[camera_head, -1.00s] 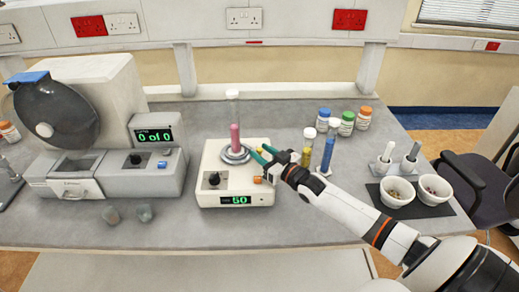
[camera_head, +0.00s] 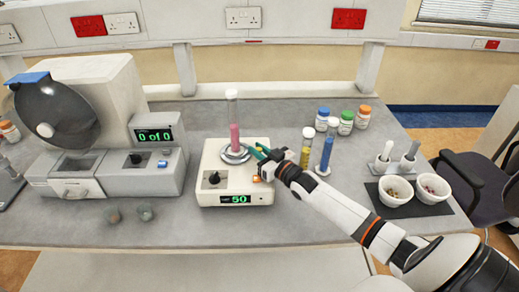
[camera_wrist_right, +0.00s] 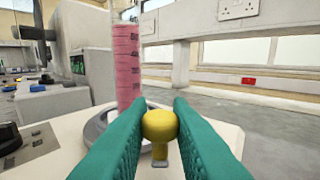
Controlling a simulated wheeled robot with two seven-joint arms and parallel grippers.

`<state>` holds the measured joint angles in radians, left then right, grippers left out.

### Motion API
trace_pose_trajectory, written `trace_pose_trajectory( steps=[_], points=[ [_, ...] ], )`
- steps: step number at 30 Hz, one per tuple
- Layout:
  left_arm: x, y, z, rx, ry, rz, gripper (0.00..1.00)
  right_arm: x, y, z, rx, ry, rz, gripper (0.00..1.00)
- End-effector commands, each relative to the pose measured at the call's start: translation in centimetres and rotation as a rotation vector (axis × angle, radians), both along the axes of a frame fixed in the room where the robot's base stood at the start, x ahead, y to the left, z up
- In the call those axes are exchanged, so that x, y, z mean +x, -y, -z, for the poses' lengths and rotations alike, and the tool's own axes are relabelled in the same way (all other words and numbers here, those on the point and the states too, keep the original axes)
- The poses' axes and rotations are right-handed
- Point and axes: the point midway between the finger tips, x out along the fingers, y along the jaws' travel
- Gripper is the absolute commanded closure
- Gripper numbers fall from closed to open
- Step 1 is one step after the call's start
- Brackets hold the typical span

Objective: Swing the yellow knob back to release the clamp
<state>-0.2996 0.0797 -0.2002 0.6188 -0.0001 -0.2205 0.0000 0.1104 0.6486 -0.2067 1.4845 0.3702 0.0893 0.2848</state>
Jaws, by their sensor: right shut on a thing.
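The yellow knob (camera_wrist_right: 159,125) stands on a short metal stem between the green fingers of my right gripper (camera_wrist_right: 160,128) in the right wrist view. The fingers are shut on the knob. In the head view the right gripper (camera_head: 262,152) reaches the right side of the clamp ring and mostly hides the knob. The grey clamp ring (camera_head: 236,154) surrounds the foot of a clear cylinder with pink liquid (camera_head: 235,136), which stands upright on the white tester (camera_head: 211,160). The cylinder also shows behind the knob in the wrist view (camera_wrist_right: 126,62). My left gripper is not in view.
A yellow tube (camera_head: 306,150) and a blue tube (camera_head: 326,156) stand close to my right wrist. Several capped bottles (camera_head: 346,124) are behind them. A grey counting machine (camera_head: 125,178) stands left of the tester. Two bowls (camera_head: 395,192) sit on a dark mat at right.

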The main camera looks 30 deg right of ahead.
Motion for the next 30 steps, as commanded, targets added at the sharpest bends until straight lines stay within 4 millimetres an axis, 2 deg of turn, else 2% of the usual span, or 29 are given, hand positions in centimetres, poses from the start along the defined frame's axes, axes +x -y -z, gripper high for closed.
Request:
trace_pose_trajectory(
  steps=[3,12,21,30],
  points=[
    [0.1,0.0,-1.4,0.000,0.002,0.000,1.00,0.0,-0.5,-0.6,0.012,0.007,0.055,1.00],
    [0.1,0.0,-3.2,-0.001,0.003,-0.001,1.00,0.1,-1.0,-0.7,0.013,0.009,0.208,1.00],
    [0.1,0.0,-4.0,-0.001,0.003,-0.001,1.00,0.1,-1.4,-0.5,0.009,0.007,0.335,1.00],
    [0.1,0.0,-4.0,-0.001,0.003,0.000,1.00,0.0,-1.4,-0.2,0.002,0.002,0.354,1.00]
  ],
)
